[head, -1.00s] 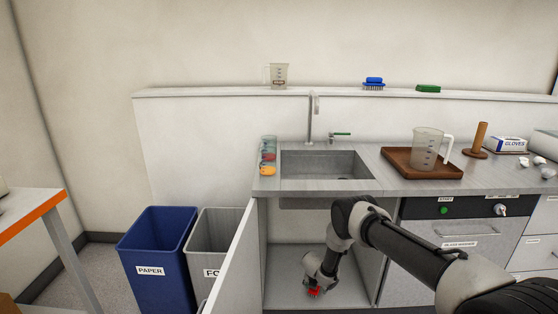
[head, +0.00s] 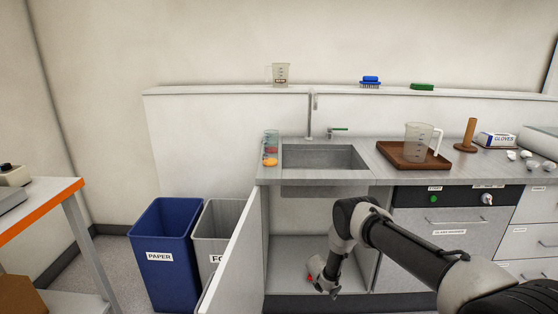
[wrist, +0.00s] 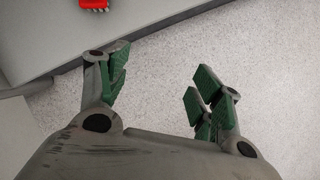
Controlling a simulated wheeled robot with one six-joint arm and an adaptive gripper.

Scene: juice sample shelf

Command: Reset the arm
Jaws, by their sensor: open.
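My gripper (head: 322,286) hangs low at the front of the open cabinet under the sink, at the end of my bent arm. In the wrist view my gripper (wrist: 157,82) is open, its green-padded fingers spread with nothing between them. Below them is speckled grey floor. A small red object (wrist: 94,4) lies on the cabinet floor, cut off by the top edge of the wrist view and apart from the fingers. In the head view the red object (head: 310,278) is mostly hidden behind my gripper.
The open cabinet door (head: 238,254) stands left of my gripper. The blue paper bin (head: 165,255) and a grey bin (head: 214,232) stand beyond it. Above are the counter with the sink (head: 325,157) and a brown tray (head: 390,153) holding a jug (head: 418,142). Drawers (head: 450,225) are at right.

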